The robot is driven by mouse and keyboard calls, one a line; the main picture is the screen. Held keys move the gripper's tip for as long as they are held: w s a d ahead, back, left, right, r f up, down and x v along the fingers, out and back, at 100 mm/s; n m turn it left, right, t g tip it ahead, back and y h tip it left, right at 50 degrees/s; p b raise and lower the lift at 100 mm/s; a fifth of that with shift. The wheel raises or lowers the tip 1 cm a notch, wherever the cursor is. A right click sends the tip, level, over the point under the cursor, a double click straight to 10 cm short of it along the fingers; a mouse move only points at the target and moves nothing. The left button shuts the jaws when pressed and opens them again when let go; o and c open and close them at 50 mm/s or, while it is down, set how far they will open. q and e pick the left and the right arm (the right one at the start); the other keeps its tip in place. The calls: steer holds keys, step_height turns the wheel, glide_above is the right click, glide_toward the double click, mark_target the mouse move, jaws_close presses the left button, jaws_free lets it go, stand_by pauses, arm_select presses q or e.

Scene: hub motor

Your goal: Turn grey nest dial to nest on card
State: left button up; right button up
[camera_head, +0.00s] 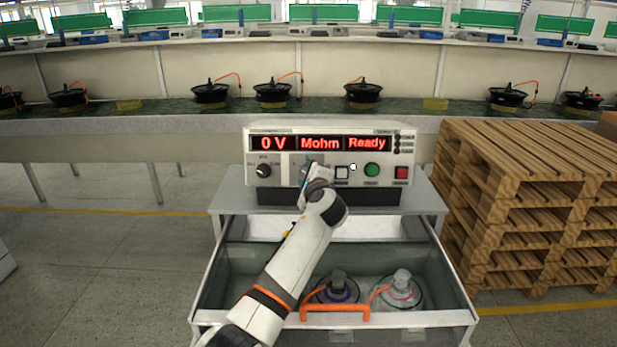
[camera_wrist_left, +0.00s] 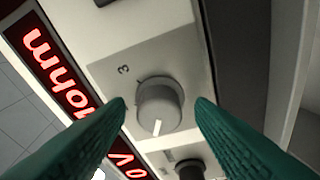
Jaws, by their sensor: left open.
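The grey dial (camera_wrist_left: 160,104) shows in the left wrist view on a pale panel plate, with a printed 3 (camera_wrist_left: 123,69) beside it. Its white pointer mark aims toward the bottom of that picture, away from the 3. My left gripper (camera_head: 314,172) is at the tester's front panel in the head view and hides most of the dial there. In the wrist view its green fingers are open, one on each side of the dial, with gaps showing. Other dial numbers are hidden or out of view. No card can be made out. My right gripper is not in view.
The tester (camera_head: 330,133) reads 0 V, Mohm, Ready. A black knob (camera_head: 264,171) sits left of the gripper; white, green (camera_head: 372,170) and red (camera_head: 401,173) buttons sit right. An open drawer (camera_head: 232,262) below holds two motor-like parts. Wooden pallets (camera_head: 520,190) stand right.

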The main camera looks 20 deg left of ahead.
arm_select(q)
steer(key=v, duration=1.2)
steer(key=shift+b, duration=0.45)
